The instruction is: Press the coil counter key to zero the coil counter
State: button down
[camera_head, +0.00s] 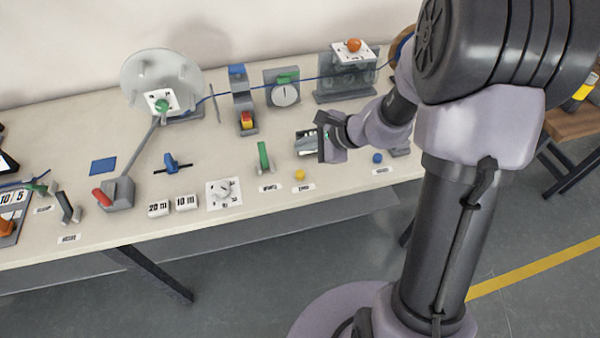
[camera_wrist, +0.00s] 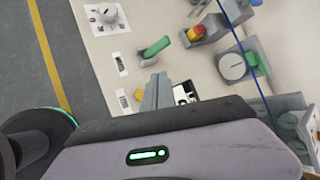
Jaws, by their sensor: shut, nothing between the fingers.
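A small box with a pale and dark face (camera_head: 306,142), which looks like the coil counter, stands near the front of the bench, partly covered by my gripper. It also shows in the wrist view (camera_wrist: 184,92), just right of the fingers. A round yellow button (camera_head: 300,175) sits in front of it with a small label; I cannot read whether it is the counter key. My gripper (camera_head: 323,152) is over the bench beside the box. In the wrist view the fingers (camera_wrist: 155,90) are together and empty. Their contact with anything below cannot be told.
A green lever (camera_head: 264,157) stands left of the box, and a blue knob (camera_head: 377,158) to the right. A white dial (camera_head: 224,193) lies further left. Behind stand a red-and-yellow button post (camera_head: 247,118) and a round gauge (camera_head: 285,95). A blue line crosses the back.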

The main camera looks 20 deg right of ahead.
aim_at(303, 175)
notch_tip(303, 175, down, 8)
jog(key=b, duration=0.5)
jog(key=shift+r+b, duration=0.2)
jog(key=shift+b, duration=0.1)
jog(key=shift+f+b, duration=0.25)
jog(key=shift+b, duration=0.05)
jog(key=shift+f, duration=0.1)
dwell(1.1)
jog(key=shift+f+b, duration=0.3)
jog(key=shift+b, duration=0.3)
jog(key=shift+f+b, duration=0.5)
jog(key=shift+b, duration=0.1)
dwell(0.5)
jog(key=shift+r, duration=0.1)
jog(key=shift+r+p, duration=0.65)
jog(key=shift+r, duration=0.2)
